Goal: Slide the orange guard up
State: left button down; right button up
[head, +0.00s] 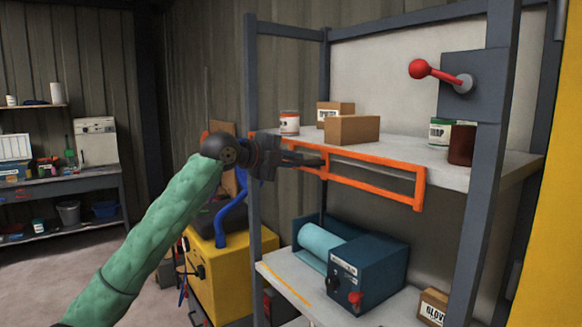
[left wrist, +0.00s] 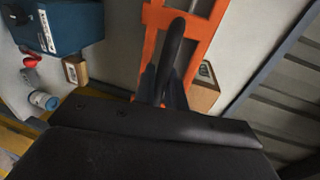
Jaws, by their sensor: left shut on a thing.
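The orange guard (head: 375,184) is a rectangular open frame along the front edge of the rack's upper shelf in the head view. My left gripper (head: 318,161) reaches in from the left and is shut on the guard near its middle upright bar. In the left wrist view the guard (left wrist: 203,30) runs behind the dark fingers (left wrist: 168,80), which close around one bar. The exact contact is partly hidden by the fingers. My right gripper is in neither view.
The upper shelf (head: 480,172) holds cardboard boxes (head: 352,129) and cans (head: 289,123) behind the guard. A blue machine (head: 368,270) stands on the lower shelf. Grey rack posts (head: 253,120) flank the guard. A red-knobbed lever (head: 420,69) is at upper right.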

pick_arm(q)
notch_tip(320, 180, up, 7)
jog(key=shift+a+r+p, duration=0.1)
jog(key=shift+r+p, duration=0.1)
jog(key=shift+p, duration=0.4)
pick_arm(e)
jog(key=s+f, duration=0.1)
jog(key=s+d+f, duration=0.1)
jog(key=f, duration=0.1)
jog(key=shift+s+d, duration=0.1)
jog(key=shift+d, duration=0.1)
pick_arm(q)
jog(key=c, duration=1.5)
grip_release()
jog(key=shift+r, duration=0.1)
jog(key=shift+c, duration=0.2)
jog(key=shift+o, duration=0.2)
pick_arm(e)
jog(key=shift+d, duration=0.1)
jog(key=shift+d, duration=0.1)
